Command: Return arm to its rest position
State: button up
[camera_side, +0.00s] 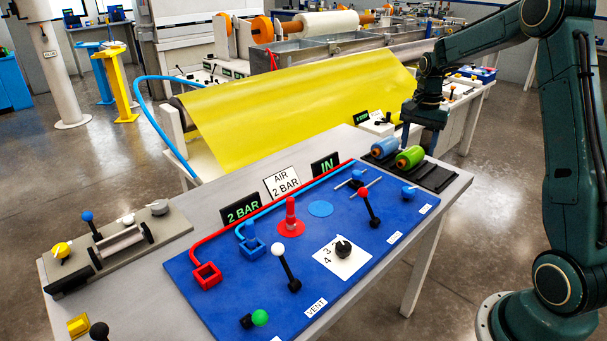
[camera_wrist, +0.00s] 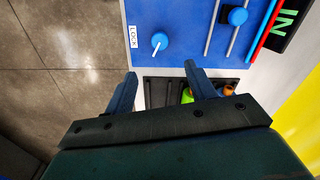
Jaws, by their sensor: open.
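My gripper (camera_side: 420,136) is raised above the back right of the table, over the black rack (camera_side: 437,177) with the blue roller (camera_side: 383,147) and the green roller (camera_side: 410,157). In the wrist view its two fingers (camera_wrist: 160,74) stand wide apart with nothing between them. My arm is bent, with the gripper pointing down. In the wrist view the rack shows partly between and behind the fingers, with a bit of green roller (camera_wrist: 187,95) beside the right finger. Whether the fingers touch anything below is hard to tell, but they look clear of the rollers.
The blue panel (camera_side: 222,315) with levers, a dial (camera_side: 343,248) and red and blue pipes fills the middle of the table. Upright signs (camera_side: 282,183) line its back edge. A yellow sheet (camera_side: 300,105) slopes behind.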

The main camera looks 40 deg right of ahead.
jog(key=s+a+r+n+t, duration=0.1)
jog(key=s+a+r+n, duration=0.25)
jog(key=a+r, duration=0.35)
jog(key=s+a+r+n+t, duration=0.1)
jog(key=s+a+r+n, duration=0.25)
jog(key=a, duration=0.55)
jog(key=s+a+r+n+t, duration=0.1)
jog(key=s+a+n+t, duration=0.2)
jog(key=s+a+n, duration=0.5)
jog(key=s+a, duration=0.3)
jog(key=s, duration=0.3)
jog(key=shift+t, duration=0.3)
